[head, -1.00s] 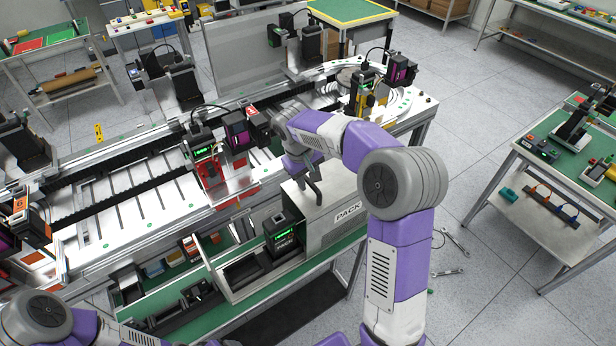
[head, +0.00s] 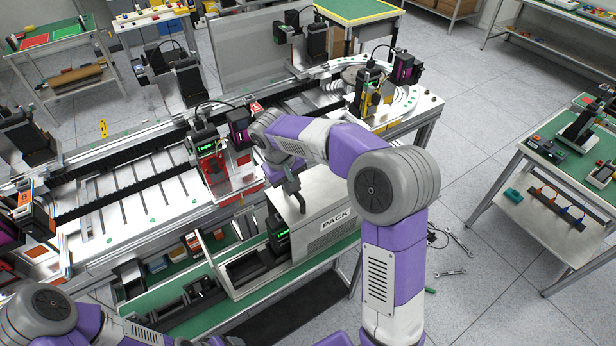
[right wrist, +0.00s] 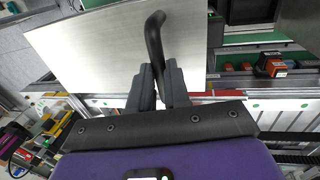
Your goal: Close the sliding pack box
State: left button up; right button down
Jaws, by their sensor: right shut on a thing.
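The pack box cover (head: 318,203) is a pale metal housing with a PACK label, standing on the green bench shelf. A dark bent handle (head: 294,190) rises from its top. My right gripper (head: 279,172) is at this handle. In the right wrist view the two grey fingers of my right gripper (right wrist: 160,80) are shut on the black handle (right wrist: 154,38), with the flat cover top (right wrist: 95,50) beyond. A black device with a green display (head: 280,237) stands at the cover's left end, partly hidden by it. My left arm shows at the lower left; its gripper is out of view.
An open dark tray (head: 248,268) sits left of the cover on the shelf (head: 190,318). The conveyor line (head: 135,205) with a red-based station (head: 222,172) lies behind. A green-topped table (head: 560,150) stands at right. Tools lie on the floor.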

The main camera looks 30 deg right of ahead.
jog(key=s+a+p, duration=0.1)
jog(key=a, duration=1.9)
jog(key=shift+s+a+p, duration=0.3)
jog(key=c, duration=1.1)
grip_release()
jog(key=shift+d, duration=0.1)
notch_tip(320, 180, up, 8)
jog(key=a, duration=0.1)
jog(key=shift+a+f, duration=0.2)
jog(key=shift+a, duration=0.05)
jog(key=shift+s+f, duration=0.1)
